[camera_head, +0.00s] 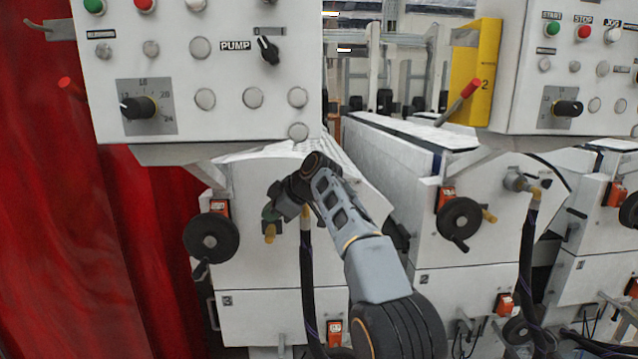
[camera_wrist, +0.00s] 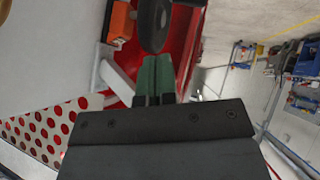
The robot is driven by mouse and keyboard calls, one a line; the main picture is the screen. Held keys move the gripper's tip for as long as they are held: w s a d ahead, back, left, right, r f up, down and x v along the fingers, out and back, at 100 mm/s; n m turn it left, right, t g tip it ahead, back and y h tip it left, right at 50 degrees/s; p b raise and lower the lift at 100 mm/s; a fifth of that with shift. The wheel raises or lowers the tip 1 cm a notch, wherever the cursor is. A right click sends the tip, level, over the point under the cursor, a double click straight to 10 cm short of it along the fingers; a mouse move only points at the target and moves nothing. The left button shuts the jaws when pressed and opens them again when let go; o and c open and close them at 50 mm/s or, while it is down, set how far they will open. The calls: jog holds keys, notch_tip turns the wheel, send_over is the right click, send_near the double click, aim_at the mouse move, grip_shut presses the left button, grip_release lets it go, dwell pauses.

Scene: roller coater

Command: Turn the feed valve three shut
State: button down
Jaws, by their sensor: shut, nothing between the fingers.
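In the wrist view the green fingers (camera_wrist: 154,78) are shut together and hold nothing. They point toward the lower rim of a black handwheel (camera_wrist: 154,22). The lever does not show in that view.
The handwheel (camera_head: 211,238) stands left of my gripper. A hose with a yellow fitting (camera_head: 307,213) hangs close on its right. A control panel (camera_head: 225,70) overhangs above. A red curtain (camera_head: 60,210) hangs left.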

jog(key=w+d+r+n+t+h+p, duration=0.1)
jog(key=d+r+n+t+h, duration=0.25)
jog(key=n+h, duration=0.35)
jog(key=w+d+r+n+t+h+p, duration=0.15)
jog(key=d+n+t+h, duration=0.3)
jog(key=h, duration=0.45)
jog(key=r+p+x, duration=0.1)
jog(key=p+x, duration=0.1)
jog(key=x, duration=0.7)
jog(key=shift+w+t, duration=0.3)
jog(key=shift+t, duration=0.1)
